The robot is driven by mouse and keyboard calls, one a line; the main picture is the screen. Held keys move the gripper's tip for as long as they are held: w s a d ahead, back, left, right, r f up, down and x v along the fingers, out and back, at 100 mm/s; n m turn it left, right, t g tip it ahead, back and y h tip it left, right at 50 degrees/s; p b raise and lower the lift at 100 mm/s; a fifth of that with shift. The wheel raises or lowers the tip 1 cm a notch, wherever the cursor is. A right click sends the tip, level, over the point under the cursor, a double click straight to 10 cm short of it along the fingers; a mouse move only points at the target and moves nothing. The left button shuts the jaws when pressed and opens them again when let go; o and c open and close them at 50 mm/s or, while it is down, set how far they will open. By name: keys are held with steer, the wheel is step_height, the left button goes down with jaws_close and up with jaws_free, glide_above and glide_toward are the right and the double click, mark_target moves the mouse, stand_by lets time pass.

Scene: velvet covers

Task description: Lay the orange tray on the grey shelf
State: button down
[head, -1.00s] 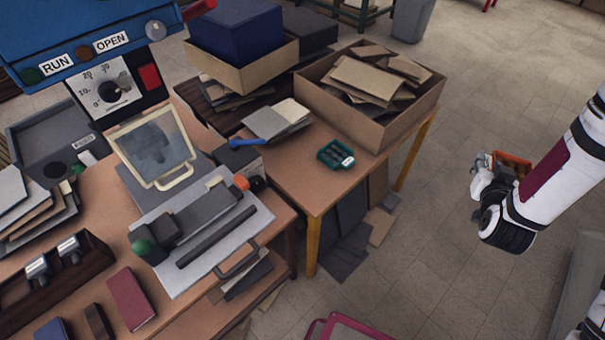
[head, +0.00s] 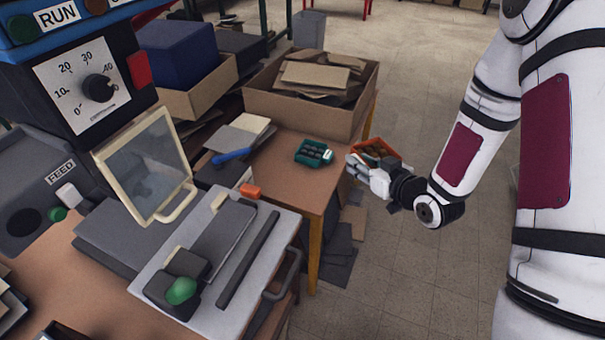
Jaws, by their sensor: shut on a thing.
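The orange tray (head: 376,149) is small and holds several brown things that are too small to make out. My gripper (head: 362,166) is shut on its near left side and holds it up over the floor, just right of the wooden table in the picture. The gripper's fingers partly hide the tray. I cannot make out a grey shelf for certain in this view.
The wooden table (head: 287,190) bears a small green tray (head: 314,153), a blue-handled tool (head: 231,156) and a large cardboard box (head: 310,104) of cardboard pieces. A machine with a dial (head: 92,88) and a grey plate (head: 190,300) stands at left.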

steer(key=a+f+n+g+y+b, duration=0.3)
steer(key=f+n+y+b, duration=0.1)
steer(key=f+b, duration=0.3)
steer(key=n+g+y+b, duration=0.2)
steer(key=n+g+b, duration=0.2)
steer(key=b, duration=0.4)
glide_above(303, 195)
steer(key=f, duration=0.7)
steer(key=shift+s+d+f, duration=0.3)
steer(key=shift+f, duration=0.05)
steer(key=shift+w+a+f+b, duration=0.2)
steer(key=shift+f+b, duration=0.15)
steer(key=shift+f, duration=0.6)
steer(key=shift+w+a+f+b, duration=0.15)
steer(key=shift+f+b, duration=0.15)
steer(key=shift+f, duration=0.6)
steer(key=shift+r, duration=0.1)
steer(key=c, duration=1.2)
jaws_free()
steer(key=shift+f, duration=0.2)
steer(key=shift+c, duration=0.2)
steer(key=shift+r, duration=0.1)
